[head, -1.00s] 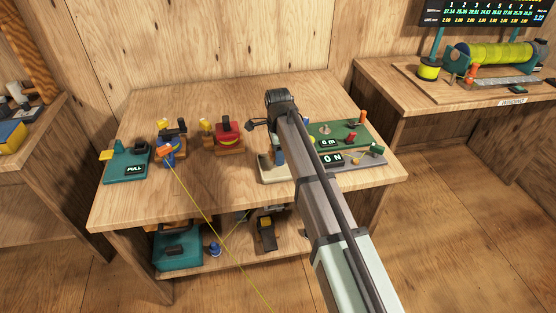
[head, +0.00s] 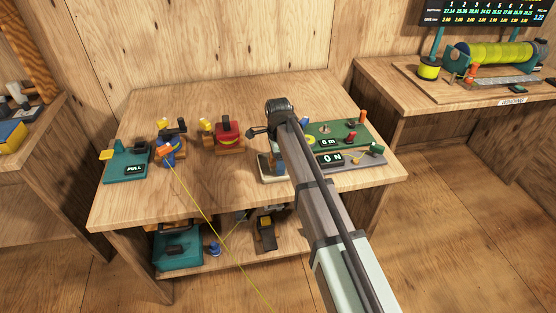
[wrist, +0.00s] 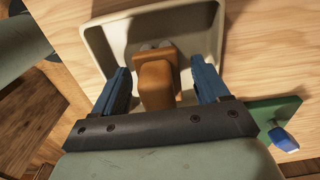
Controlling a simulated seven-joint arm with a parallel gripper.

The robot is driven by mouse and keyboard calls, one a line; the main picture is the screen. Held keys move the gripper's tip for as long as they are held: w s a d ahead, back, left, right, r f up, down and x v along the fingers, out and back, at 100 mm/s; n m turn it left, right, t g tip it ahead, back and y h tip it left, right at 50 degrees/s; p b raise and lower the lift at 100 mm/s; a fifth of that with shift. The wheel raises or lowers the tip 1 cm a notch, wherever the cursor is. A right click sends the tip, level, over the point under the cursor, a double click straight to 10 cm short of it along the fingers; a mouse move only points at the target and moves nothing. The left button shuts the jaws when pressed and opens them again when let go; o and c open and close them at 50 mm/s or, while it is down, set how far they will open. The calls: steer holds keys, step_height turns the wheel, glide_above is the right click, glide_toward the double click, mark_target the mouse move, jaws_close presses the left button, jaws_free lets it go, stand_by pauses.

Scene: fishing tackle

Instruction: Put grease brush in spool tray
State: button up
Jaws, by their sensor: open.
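An orange-brown block-like item (wrist: 157,84), which looks like the grease brush, stands inside a cream tray (wrist: 205,22) in the wrist view. My gripper (wrist: 161,80) is open, with one blue finger on each side of the item and visible gaps between. The cream tray, apparently the spool tray, also shows in the head view (head: 265,171), partly behind my arm. The brush cannot be made out in the head view.
A green board (head: 350,132) with small knobs and a grey "0 N" unit (head: 335,160) lie close right of the tray. A red reel (head: 228,134) on a wooden stand is to the left. A teal "PULL" unit (head: 125,165) sits further left. The table front is clear.

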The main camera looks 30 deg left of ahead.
step_height(320, 180, up, 12)
steer(key=shift+r, duration=0.15)
stand_by(0.7)
stand_by(0.4)
steer(key=s+d+f+g+h, duration=0.1)
steer(key=s+d+f, duration=0.1)
steer(key=d+f, duration=0.7)
steer(key=s+d+f+h, duration=0.2)
steer(key=d+f, duration=0.3)
steer(key=d, duration=0.9)
steer(key=s+d+f+n+g, duration=0.3)
steer(key=d+f, duration=1.4)
steer(key=f, duration=0.4)
steer(key=s+d+f+n+g+y, duration=0.1)
steer(key=s+d+f+n, duration=0.1)
steer(key=s+d+f, duration=0.4)
steer(key=s+d+f+n+g+y, duration=0.1)
steer(key=s+d+f+n, duration=0.1)
steer(key=s+d+f, duration=0.4)
steer(key=s+d+f+n, duration=0.1)
steer(key=s+d+f, duration=0.5)
steer(key=s, duration=0.8)
steer(key=shift+n+g+y, duration=0.4)
